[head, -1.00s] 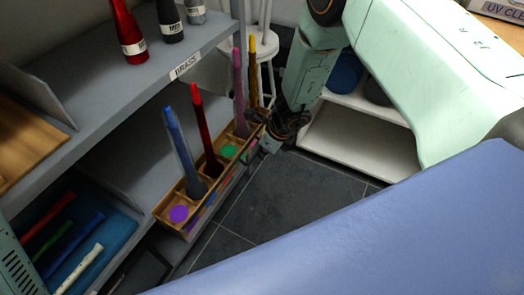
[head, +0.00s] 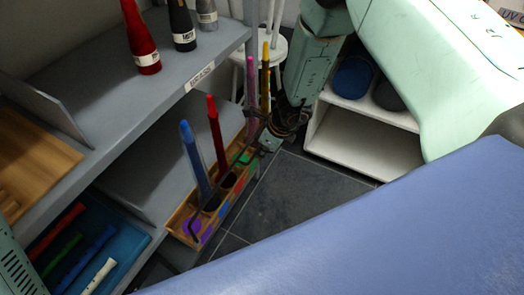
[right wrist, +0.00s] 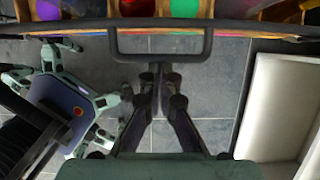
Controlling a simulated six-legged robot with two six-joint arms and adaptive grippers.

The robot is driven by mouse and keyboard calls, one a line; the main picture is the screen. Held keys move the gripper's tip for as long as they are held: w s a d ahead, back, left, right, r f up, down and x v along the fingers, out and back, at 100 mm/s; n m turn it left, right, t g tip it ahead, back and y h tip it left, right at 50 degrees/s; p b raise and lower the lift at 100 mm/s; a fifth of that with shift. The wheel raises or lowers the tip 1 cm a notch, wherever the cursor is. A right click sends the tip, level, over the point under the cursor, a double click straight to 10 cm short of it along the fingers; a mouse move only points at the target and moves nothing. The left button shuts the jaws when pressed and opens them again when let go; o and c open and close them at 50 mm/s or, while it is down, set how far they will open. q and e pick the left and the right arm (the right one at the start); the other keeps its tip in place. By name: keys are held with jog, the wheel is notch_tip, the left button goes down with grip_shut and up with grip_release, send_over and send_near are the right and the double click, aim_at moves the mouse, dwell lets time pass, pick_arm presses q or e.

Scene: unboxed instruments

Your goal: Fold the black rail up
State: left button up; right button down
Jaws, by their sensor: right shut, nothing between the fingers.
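The black rail (head: 228,178) runs slantwise in front of the wooden instrument rack (head: 205,243), as a thin dark bar across its upper front. In the right wrist view the rail shows as a dark bar along the rack edge, with a U-shaped loop (right wrist: 160,60) projecting toward my gripper. My right gripper (head: 268,132) is at the far end of the rack. In the right wrist view its fingers (right wrist: 158,76) are shut and empty, just below the loop's crossbar. I cannot tell whether they touch it. My left gripper is not in view.
Blue (head: 195,165), red (head: 216,140), pink and yellow instruments stand upright in the rack. A grey shelf (head: 130,90) is at the left. A white cubby (head: 355,143) stands right of my gripper. Dark tiled floor (head: 290,205) lies open in front.

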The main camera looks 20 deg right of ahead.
jog(key=shift+w+a+r, duration=0.35)
jog(key=shift+w+r, duration=0.15)
jog(key=shift+w, duration=0.2)
jog(key=shift+r, duration=0.1)
jog(key=shift+d+r, duration=0.2)
jog(key=shift+r, duration=0.1)
jog(key=s+v, duration=0.1)
jog(key=v, duration=0.9)
jog(key=shift+s+d, duration=0.3)
jog(key=shift+s+r, duration=0.1)
jog(key=shift+s, duration=0.05)
